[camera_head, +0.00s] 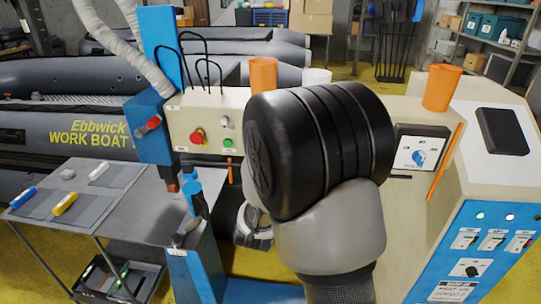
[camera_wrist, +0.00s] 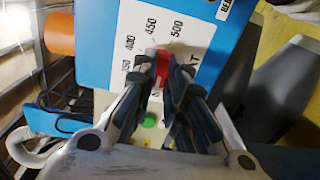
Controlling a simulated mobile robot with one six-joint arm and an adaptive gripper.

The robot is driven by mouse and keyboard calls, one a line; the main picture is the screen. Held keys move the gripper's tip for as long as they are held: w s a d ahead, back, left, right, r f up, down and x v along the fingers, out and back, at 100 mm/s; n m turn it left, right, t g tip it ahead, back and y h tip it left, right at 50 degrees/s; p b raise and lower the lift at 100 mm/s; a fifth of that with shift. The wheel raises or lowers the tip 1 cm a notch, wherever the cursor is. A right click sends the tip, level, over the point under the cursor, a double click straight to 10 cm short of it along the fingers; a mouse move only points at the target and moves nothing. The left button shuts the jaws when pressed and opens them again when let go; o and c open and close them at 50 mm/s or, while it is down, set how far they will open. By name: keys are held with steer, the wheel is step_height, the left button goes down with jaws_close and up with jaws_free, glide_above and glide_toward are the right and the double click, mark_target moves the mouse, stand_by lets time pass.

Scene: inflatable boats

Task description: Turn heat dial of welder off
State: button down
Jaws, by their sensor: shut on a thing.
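In the wrist view, the welder's heat dial (camera_wrist: 162,62) is a red knob on a blue panel (camera_wrist: 98,45). Printed marks of 350, 400, 450 and 500 run around it. Letters of a label show beside it, partly covered by a finger. My gripper (camera_wrist: 163,78) is shut on the red knob, with a finger on each side. The fingers hide much of the dial, so I cannot tell its exact setting.
A beige control box (camera_head: 213,105) has red and green buttons. An orange cup (camera_head: 263,75) stands behind it and another orange cup (camera_head: 441,88) stands right. A white-and-blue cabinet (camera_head: 440,235) is close on the right. A grey table (camera_head: 125,200) with small tools is left.

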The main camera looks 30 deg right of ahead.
steer(key=shift+r+n, duration=0.1)
steer(key=shift+n, duration=0.6)
steer(key=shift+p, duration=0.3)
steer(key=c, duration=1.6)
jaws_free()
steer(key=v, duration=0.7)
steer(key=shift+s+a, duration=0.15)
steer(key=shift+s, duration=0.1)
